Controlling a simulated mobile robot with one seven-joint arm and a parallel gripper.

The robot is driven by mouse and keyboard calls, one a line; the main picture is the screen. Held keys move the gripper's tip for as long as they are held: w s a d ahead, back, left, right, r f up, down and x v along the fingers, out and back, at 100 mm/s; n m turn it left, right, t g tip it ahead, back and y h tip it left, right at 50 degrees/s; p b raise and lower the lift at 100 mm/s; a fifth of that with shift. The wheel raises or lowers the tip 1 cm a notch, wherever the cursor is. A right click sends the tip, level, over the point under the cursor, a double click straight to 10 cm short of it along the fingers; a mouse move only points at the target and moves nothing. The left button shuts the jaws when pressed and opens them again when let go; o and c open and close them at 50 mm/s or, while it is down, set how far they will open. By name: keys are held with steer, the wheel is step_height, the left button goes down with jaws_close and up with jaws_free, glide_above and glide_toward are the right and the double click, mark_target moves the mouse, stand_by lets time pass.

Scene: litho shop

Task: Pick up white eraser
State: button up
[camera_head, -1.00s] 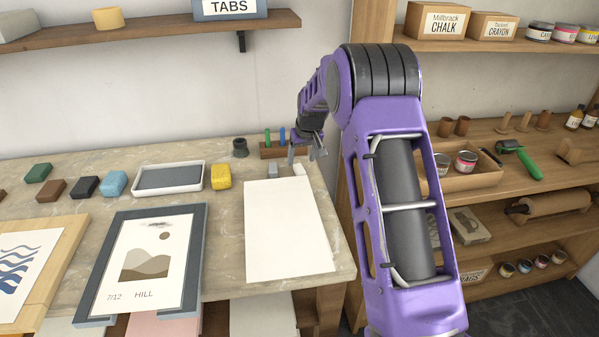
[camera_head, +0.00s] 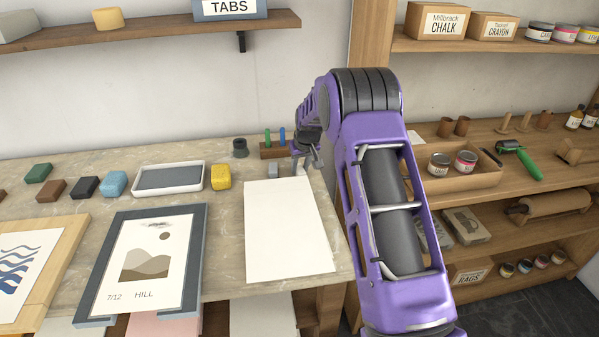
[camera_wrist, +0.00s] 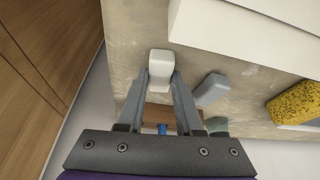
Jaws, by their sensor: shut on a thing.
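The white eraser (camera_wrist: 160,66) is a small pale block on the stone counter, seen in the wrist view between my two fingertips. My gripper (camera_wrist: 161,82) is shut on its near end. In the head view my gripper (camera_head: 302,163) is at the counter's back right, just beyond the top edge of the white paper sheet. The eraser is mostly hidden by the fingers there. A grey eraser-like block (camera_wrist: 212,90) lies just right of my gripper in the wrist view, apart from it; it also shows in the head view (camera_head: 272,171).
The white paper (camera_head: 288,230) lies in front of my gripper. A wooden holder (camera_head: 271,151) with green and blue sticks stands behind it. A yellow sponge (camera_head: 220,177) and a grey tray (camera_head: 169,178) are to the left. A wooden shelf unit stands right of the counter.

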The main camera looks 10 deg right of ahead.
mark_target(300, 170)
jaws_close()
steer(key=shift+r, duration=0.1)
step_height(300, 170, up, 10)
stand_by(0.3)
steer(key=shift+o, duration=1)
jaws_free()
jaws_close()
